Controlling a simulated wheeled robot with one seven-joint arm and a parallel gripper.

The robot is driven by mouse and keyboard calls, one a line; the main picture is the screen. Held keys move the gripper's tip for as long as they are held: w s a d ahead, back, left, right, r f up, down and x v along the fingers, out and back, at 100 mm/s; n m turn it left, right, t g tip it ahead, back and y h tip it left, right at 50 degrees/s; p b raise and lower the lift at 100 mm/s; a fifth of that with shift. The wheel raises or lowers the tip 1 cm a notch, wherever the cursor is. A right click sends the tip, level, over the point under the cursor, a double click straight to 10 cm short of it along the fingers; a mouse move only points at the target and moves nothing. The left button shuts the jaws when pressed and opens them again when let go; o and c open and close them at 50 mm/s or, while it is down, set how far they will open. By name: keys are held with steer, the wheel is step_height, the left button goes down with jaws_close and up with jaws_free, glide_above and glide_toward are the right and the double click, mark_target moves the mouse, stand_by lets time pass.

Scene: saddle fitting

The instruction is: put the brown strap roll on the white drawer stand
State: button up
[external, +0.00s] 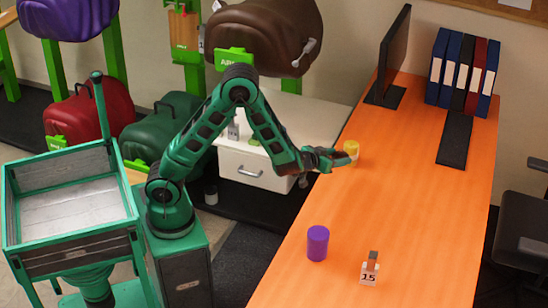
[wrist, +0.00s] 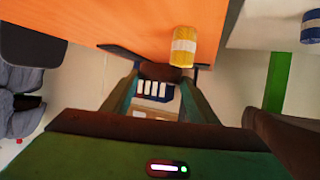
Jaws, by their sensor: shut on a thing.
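My gripper (external: 325,159) is over the left edge of the orange counter, level and pointing right. In the wrist view its two fingers (wrist: 160,80) close on a dark brown piece (wrist: 160,72), which looks like the brown strap roll; most of it is hidden. In the external view the held roll cannot be made out. The white drawer stand (external: 255,172) is left of the counter, behind my arm, with its drawer front showing. Part of its top is hidden by my arm. A pale top (wrist: 265,25), probably the stand's, shows in the wrist view.
A yellow roll (external: 351,149) stands on the counter (external: 400,190) close to my fingertips. A purple roll (external: 317,243) and a number 15 tag (external: 369,270) are nearer. A blue roll (wrist: 310,27) shows in the wrist view. A brown saddle (external: 265,35) hangs above the stand.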

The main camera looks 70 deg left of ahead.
mark_target(336, 156)
steer(key=r, duration=0.4)
steer(key=shift+w+a+r, duration=0.15)
steer(key=shift+a+r, duration=0.05)
steer(key=shift+a, duration=0.2)
steer(key=w+a+n+g+y, duration=0.2)
steer(key=w+a+n, duration=0.15)
steer(key=a, duration=1.65)
steer(key=w+a+n+g+y, duration=0.1)
steer(key=w+a+n+y, duration=0.2)
steer(key=a, duration=1.6)
steer(key=shift+m, duration=0.75)
steer(key=f, duration=3.1)
steer(key=shift+w+d, duration=0.15)
steer(key=shift+w, duration=0.15)
steer(key=o, duration=1.1)
steer(key=shift+f, duration=0.1)
steer(key=shift+o, duration=0.2)
